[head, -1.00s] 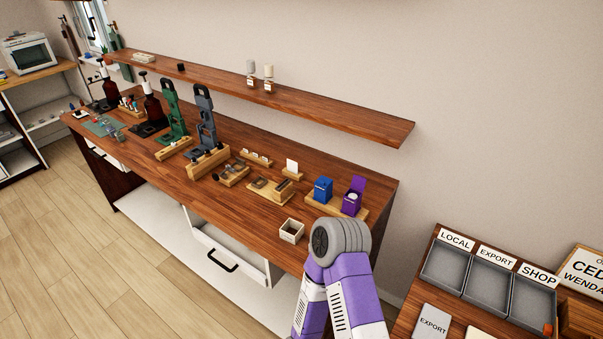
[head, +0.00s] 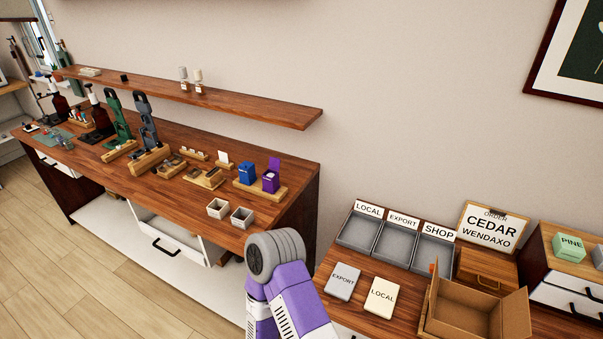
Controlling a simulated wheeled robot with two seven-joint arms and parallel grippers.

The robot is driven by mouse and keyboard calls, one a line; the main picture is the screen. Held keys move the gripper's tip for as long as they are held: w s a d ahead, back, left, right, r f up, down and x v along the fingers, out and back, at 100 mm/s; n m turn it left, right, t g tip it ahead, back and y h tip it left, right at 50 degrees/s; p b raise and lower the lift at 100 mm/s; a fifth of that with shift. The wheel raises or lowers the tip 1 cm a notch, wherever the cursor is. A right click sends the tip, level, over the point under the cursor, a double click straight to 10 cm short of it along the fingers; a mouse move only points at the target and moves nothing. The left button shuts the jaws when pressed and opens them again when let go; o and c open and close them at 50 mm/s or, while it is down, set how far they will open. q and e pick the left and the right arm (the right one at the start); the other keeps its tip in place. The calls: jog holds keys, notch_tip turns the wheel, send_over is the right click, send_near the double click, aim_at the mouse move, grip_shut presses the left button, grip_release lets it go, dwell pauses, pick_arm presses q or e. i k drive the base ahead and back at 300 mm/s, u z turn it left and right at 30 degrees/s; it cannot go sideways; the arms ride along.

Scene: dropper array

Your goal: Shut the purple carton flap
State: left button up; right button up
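The purple carton (head: 270,181) stands on a wooden stand at the right end of the long wooden workbench. Its flap (head: 274,164) stands up, so the carton is open at the top. A blue carton (head: 247,174) stands just left of it on the same stand. One of my arms, purple and white with a grey joint, rises at the bottom middle, in front of the bench and apart from the carton. No gripper fingers show in the head view.
Two small white bins (head: 242,217) sit near the bench's front edge. A wooden shelf (head: 210,100) runs above the bench. At right, a lower table (head: 385,324) holds grey trays (head: 395,242), label cards and an open cardboard box (head: 466,314). An open drawer (head: 172,230) juts out below the bench.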

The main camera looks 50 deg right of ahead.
aim_at(274, 162)
jog(key=k, duration=0.35)
jog(key=z, duration=0.9)
